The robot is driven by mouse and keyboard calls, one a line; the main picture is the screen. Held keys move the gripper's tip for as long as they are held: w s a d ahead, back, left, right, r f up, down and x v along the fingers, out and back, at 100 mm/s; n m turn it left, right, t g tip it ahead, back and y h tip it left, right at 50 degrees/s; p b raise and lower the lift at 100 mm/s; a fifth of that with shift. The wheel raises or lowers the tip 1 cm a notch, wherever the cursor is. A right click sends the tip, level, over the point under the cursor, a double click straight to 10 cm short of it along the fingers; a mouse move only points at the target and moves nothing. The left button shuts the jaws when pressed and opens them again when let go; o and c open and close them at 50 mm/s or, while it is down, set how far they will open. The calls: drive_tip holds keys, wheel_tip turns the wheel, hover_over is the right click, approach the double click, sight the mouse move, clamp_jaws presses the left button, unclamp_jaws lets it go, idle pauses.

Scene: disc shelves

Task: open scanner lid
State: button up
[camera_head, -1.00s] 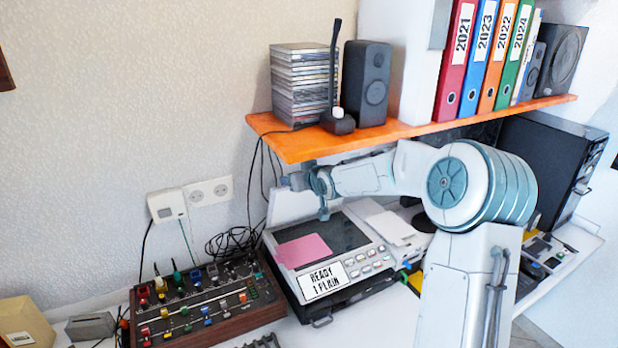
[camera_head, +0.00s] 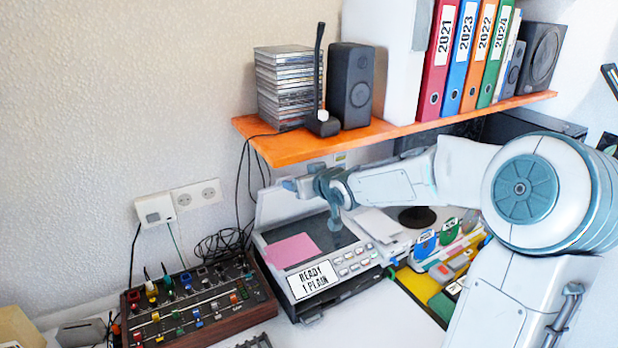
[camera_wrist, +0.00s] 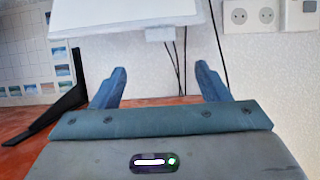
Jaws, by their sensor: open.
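The scanner (camera_head: 345,268) stands on the desk with a "READY 1 PLAIN" label on its front. Its white lid (camera_head: 285,205) is raised and stands steeply at the back of the dark glass. A pink sheet (camera_head: 290,250) lies on the left part of the glass. My gripper (camera_head: 288,184) is over the back of the scanner, by the upper part of the lid. In the wrist view the two blue fingers of my gripper (camera_wrist: 160,85) are apart with nothing between them. A white panel, likely the lid (camera_wrist: 125,15), lies beyond the fingertips; contact cannot be told.
An orange shelf (camera_head: 290,148) hangs close above my gripper, with CD cases (camera_head: 285,85), speakers and binders. A control box with knobs (camera_head: 195,305) stands left of the scanner. Colourful items (camera_head: 445,265) lie to its right. Cables and wall sockets (camera_head: 197,195) are behind.

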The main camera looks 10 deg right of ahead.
drive_tip(key=shift+p+v, duration=0.35)
drive_tip(key=shift+v, duration=0.75)
